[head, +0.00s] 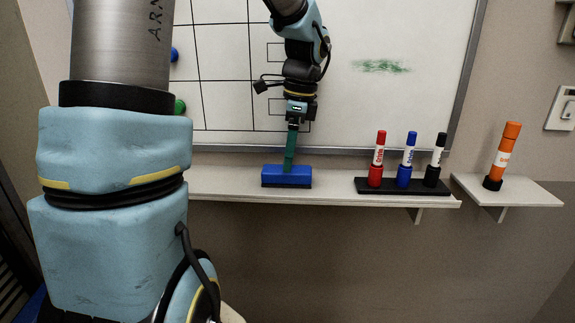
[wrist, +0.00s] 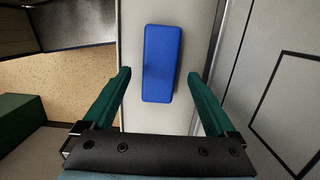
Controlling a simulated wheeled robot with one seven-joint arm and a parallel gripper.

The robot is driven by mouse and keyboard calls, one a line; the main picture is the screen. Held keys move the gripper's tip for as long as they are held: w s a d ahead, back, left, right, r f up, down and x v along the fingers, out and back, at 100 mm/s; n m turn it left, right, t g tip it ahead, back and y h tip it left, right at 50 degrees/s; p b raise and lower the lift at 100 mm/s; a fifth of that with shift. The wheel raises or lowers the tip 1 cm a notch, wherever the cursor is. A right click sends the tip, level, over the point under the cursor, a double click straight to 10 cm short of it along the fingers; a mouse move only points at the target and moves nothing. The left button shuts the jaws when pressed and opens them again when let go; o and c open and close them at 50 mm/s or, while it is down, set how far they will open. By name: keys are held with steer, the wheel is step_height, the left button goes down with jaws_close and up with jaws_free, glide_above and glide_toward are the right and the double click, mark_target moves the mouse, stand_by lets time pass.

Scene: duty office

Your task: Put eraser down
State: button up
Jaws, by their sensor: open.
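The blue eraser (head: 287,176) lies on the white shelf (head: 225,184) below the whiteboard. In the wrist view the eraser (wrist: 160,62) shows its flat blue top, between and beyond the tips of my fingers. My gripper (head: 290,165) points straight down at the eraser in the head view. In the wrist view my gripper (wrist: 160,76) has its two green fingers spread wide, with gaps on both sides of the eraser. I cannot tell the exact height of the fingertips over the eraser.
A black holder (head: 395,187) with red (head: 377,160), blue (head: 406,160) and black (head: 436,160) markers stands right of the eraser. An orange marker (head: 502,156) stands on a small separate shelf (head: 530,191). The whiteboard (head: 400,100) has a green smudge (head: 380,66).

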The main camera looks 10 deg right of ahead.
mark_target(295, 169)
step_height(295, 169, up, 8)
steer(key=d, duration=0.1)
steer(key=shift+s+r, duration=0.15)
steer(key=shift+d, duration=0.1)
